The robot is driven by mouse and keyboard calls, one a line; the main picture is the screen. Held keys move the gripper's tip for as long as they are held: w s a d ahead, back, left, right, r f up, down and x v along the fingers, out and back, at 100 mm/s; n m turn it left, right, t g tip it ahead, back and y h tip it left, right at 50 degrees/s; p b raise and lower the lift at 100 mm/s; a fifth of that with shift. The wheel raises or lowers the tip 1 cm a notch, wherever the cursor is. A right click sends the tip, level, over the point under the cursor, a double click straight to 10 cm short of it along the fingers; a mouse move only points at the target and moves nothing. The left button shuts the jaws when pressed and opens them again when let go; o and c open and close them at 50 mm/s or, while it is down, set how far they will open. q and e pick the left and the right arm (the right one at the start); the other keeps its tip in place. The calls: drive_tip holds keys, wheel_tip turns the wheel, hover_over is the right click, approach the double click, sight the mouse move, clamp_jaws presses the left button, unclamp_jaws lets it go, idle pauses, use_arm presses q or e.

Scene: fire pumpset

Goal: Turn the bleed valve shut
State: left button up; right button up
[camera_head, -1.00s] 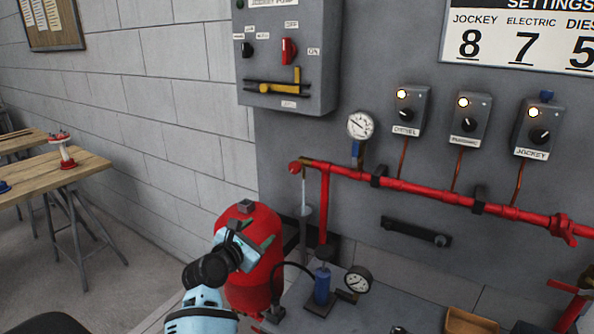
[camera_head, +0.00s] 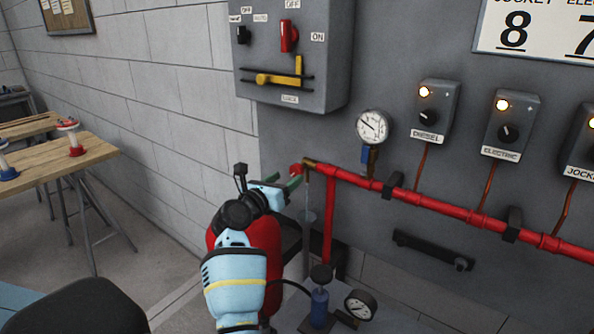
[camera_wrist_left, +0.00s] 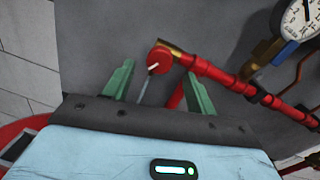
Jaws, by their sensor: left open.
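The bleed valve is a round red knob (camera_head: 296,169) with a brass fitting at the left end of the red pipe (camera_head: 400,193). In the left wrist view the knob (camera_wrist_left: 159,58) shows a white mark on its face. A thin pale stream hangs below the fitting. My left gripper (camera_head: 287,181) is just in front of and slightly below the knob. Its green fingers are open, one on each side of the knob in the left wrist view, with visible gaps. I cannot tell whether they reach around it. My right gripper is not in view.
A pressure gauge (camera_head: 372,127) stands above the pipe, right of the knob. A grey control box (camera_head: 330,80) is on the wall above. A red tank (camera_head: 262,245) stands under my left arm. A blue hand pump (camera_head: 319,306) and second gauge (camera_head: 360,305) are low down.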

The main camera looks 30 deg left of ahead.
sight(294, 172)
use_arm(q)
drive_tip(key=w, duration=0.4)
drive_tip(key=shift+w, duration=1.15)
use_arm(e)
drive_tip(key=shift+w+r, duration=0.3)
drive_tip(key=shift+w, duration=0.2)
use_arm(q)
drive_tip(key=shift+c, duration=0.4)
drive_tip(key=c, duration=0.9)
